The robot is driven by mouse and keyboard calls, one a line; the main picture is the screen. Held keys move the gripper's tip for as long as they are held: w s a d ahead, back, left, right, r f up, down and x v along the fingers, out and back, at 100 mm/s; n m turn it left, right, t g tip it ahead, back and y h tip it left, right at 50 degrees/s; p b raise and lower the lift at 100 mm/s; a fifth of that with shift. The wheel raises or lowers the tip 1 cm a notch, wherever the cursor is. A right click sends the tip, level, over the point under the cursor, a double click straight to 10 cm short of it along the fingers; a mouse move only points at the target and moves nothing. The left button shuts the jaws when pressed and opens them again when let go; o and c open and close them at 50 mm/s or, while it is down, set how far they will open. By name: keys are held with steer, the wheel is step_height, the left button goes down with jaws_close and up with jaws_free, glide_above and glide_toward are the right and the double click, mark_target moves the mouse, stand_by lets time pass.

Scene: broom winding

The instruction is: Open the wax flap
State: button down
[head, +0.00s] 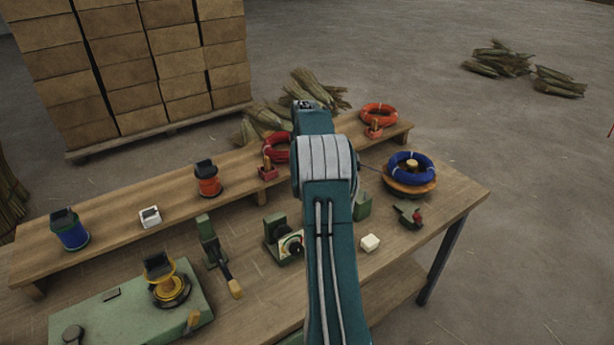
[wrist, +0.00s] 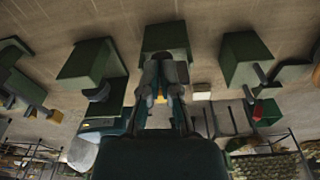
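In the head view my arm hides my gripper. In the wrist view my gripper (wrist: 163,72) is in the middle, its two dark fingers close together, pointing at a green box (wrist: 166,36). The fingertips overlap the box's near edge in the picture; I cannot tell whether they touch it, or whether anything is between them. A green box (head: 363,206) shows partly behind my arm in the head view. I cannot make out a wax flap for certain. A small cream block (head: 370,243) lies on the bench; a pale block also shows in the wrist view (wrist: 201,92).
The wooden bench (head: 455,198) holds a blue coil (head: 411,168) on a round stand, a small green vise (head: 409,214), a dial device (head: 285,243) and a green winding base (head: 110,315). Spools and red coils stand on the raised shelf (head: 120,228). Stacked boxes (head: 130,60) are behind.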

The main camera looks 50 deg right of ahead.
steer(key=shift+a+f, duration=0.15)
steer(key=shift+f, duration=0.2)
step_height(320, 180, up, 12)
steer(key=w+d, duration=0.1)
steer(key=shift+r, duration=0.2)
